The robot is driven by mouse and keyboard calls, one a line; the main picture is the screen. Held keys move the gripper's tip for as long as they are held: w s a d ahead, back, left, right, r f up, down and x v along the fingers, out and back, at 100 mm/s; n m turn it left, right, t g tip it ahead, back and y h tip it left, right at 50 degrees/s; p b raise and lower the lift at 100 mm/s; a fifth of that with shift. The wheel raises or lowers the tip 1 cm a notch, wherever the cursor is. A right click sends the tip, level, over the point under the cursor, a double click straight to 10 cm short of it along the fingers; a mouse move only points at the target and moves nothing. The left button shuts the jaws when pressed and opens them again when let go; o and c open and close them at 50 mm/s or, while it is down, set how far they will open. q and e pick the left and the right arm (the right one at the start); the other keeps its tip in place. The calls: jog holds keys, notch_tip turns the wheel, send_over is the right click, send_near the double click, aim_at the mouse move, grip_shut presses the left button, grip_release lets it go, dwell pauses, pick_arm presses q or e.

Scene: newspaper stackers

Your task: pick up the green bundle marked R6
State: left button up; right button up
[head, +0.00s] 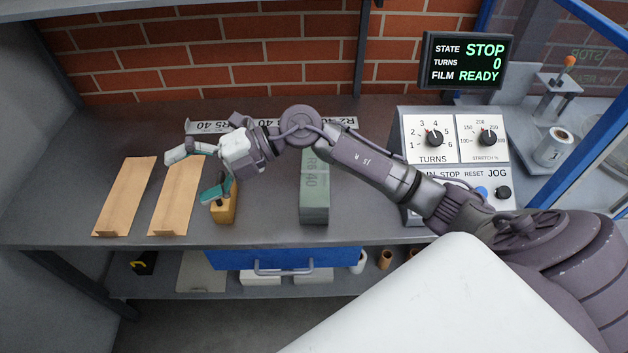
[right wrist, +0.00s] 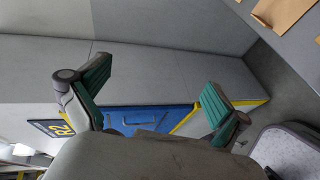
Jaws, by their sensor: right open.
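The green bundle (head: 314,205) lies lengthwise on the bench, right of centre in the head view. Its marking appears to read R6 40, and my right forearm hides its far end. My right gripper (head: 194,172) is open and empty, left of the bundle and well apart from it, over the brown sheets and a yellow-orange object. In the right wrist view its two green-padded fingers (right wrist: 155,95) stand wide apart with nothing between them. The bundle does not show in that view. My left gripper is not in view.
Two brown sheets (head: 123,200) lie at the bench's left. The small yellow-orange object (head: 225,208) stands near the front edge. Label strips (head: 208,127) lie behind my arm. A control panel (head: 455,150) and display (head: 467,60) reading STOP stand right. A blue drawer (head: 290,259) is below.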

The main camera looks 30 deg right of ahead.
jog(key=w+d+f+g+h, duration=0.2)
jog(key=d+f+h, duration=0.45)
jog(key=d, duration=0.35)
jog(key=m+g+h+p, duration=0.1)
jog(key=m+h, duration=0.2)
jog(key=h, duration=0.5)
send_over(315, 172)
notch_tip(315, 172, down, 6)
jog(key=shift+d+r, duration=0.1)
jog(key=shift+r, duration=0.1)
jog(key=shift+f, duration=0.55)
jog(key=shift+f+p, duration=0.35)
jog(key=shift+p, duration=0.15)
notch_tip(315, 172, down, 4)
jog(key=shift+r+p, duration=0.15)
jog(key=shift+p, duration=0.45)
jog(key=shift+f, duration=0.4)
jog(key=shift+c, duration=0.2)
